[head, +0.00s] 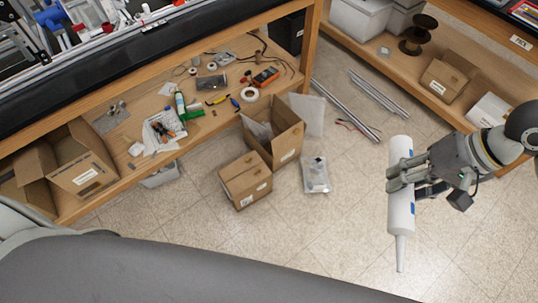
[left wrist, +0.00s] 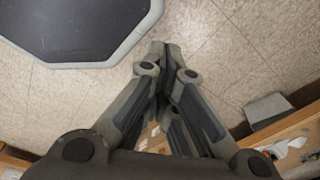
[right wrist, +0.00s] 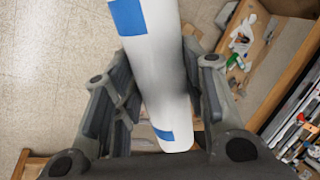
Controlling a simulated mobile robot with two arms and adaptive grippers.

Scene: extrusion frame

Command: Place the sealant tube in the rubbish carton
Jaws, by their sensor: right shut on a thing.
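The white sealant tube (head: 401,185) is in my right gripper (head: 396,178), nozzle pointing down in the head view, held over open floor to the right of the cartons. The right wrist view shows the tube (right wrist: 160,75) with blue patches between the fingers (right wrist: 155,95). An open brown carton (head: 286,148) with clear wrapping inside stands on the floor beside the workbench; it looks like the rubbish carton. The tube is apart from it. My left gripper (left wrist: 163,55) shows in the left wrist view, fingertips together and empty, above the floor.
A smaller brown box (head: 245,180) stands in front of the open carton. A clear bag (head: 316,175) lies on the floor to its right. Metal extrusions (head: 345,108) lie behind. The workbench (head: 205,140) holds tools, and another open carton (head: 75,165) sits at left.

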